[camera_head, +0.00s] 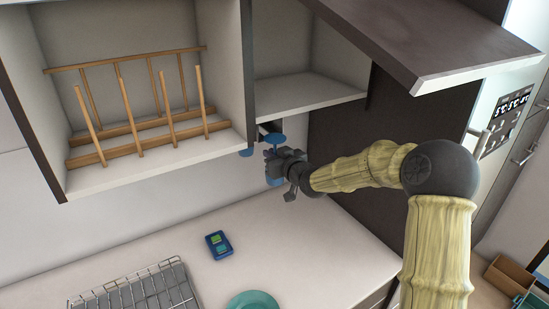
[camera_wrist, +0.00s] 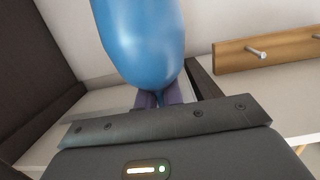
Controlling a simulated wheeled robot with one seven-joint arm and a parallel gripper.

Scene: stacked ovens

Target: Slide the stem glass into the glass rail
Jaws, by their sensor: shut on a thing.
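The blue stem glass shows in the wrist view, its large bowl (camera_wrist: 140,40) beyond the fingers and its stem running down between them. My gripper (camera_wrist: 158,98) is shut on the stem. In the head view my gripper (camera_head: 274,156) is just below the small open shelf, with a blue disc of the glass (camera_head: 275,138) above it and blue below it. A dark, slot-like fitting (camera_head: 266,130) under the shelf looks like the glass rail. The glass partly covers it, and I cannot tell whether they touch.
A cabinet with a wooden plate rack (camera_head: 145,110) is left of the shelf (camera_head: 305,90). A raised dark door (camera_head: 440,50) overhangs on the right. A wire rack (camera_head: 140,292), a small blue device (camera_head: 218,245) and a teal dish (camera_head: 253,300) lie on the counter below.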

